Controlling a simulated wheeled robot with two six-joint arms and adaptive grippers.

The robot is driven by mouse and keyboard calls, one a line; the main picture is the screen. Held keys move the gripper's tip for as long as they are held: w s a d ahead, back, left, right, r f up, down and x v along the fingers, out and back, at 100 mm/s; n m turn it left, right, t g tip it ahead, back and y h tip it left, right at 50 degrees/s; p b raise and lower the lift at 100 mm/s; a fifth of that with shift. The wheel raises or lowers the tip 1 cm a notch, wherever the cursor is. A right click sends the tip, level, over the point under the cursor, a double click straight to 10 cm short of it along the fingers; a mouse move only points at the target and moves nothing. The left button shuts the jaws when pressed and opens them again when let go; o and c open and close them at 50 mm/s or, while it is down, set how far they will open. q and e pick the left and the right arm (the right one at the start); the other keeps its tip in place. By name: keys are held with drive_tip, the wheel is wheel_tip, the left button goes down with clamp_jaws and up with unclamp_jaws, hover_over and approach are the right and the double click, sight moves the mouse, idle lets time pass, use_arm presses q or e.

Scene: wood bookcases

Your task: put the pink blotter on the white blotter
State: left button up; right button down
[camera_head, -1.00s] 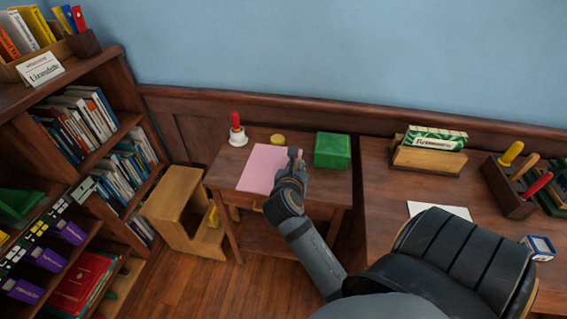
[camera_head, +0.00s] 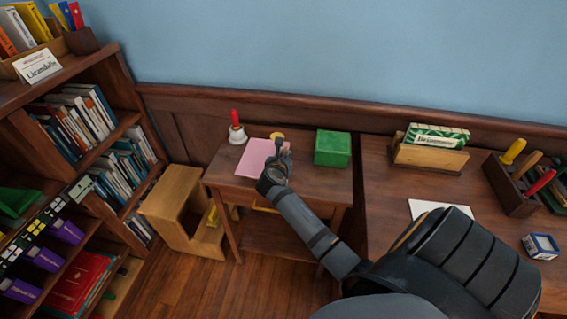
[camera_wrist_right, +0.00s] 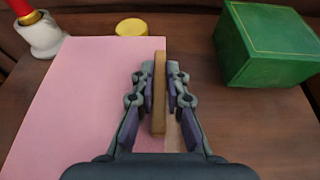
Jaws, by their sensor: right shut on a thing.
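The pink blotter (camera_head: 254,157) is a flat pink sheet over the small table at the centre of the head view. It fills the left of the wrist view (camera_wrist_right: 75,105), with a wooden bar (camera_wrist_right: 159,90) along its right edge. My right gripper (camera_head: 280,148) is at that edge, its fingers (camera_wrist_right: 159,95) shut on the bar from both sides. Whether the sheet touches the tabletop is unclear. The white blotter (camera_head: 428,208) lies on the larger desk at right, partly hidden by my right arm. My left gripper is not in view.
The small table (camera_head: 318,180) also holds a red-handled white bell (camera_head: 236,134), a green box (camera_head: 332,148) and a yellow round object (camera_head: 276,135). The desk (camera_head: 385,180) carries a card holder (camera_head: 430,157), a tool rack (camera_head: 510,185) and a small blue-white box (camera_head: 540,246).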

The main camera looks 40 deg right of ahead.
drive_tip(key=shift+w+f, duration=0.2)
drive_tip(key=shift+f, duration=1.6)
drive_tip(key=c, duration=1.4)
unclamp_jaws()
drive_tip(key=shift+f, duration=0.1)
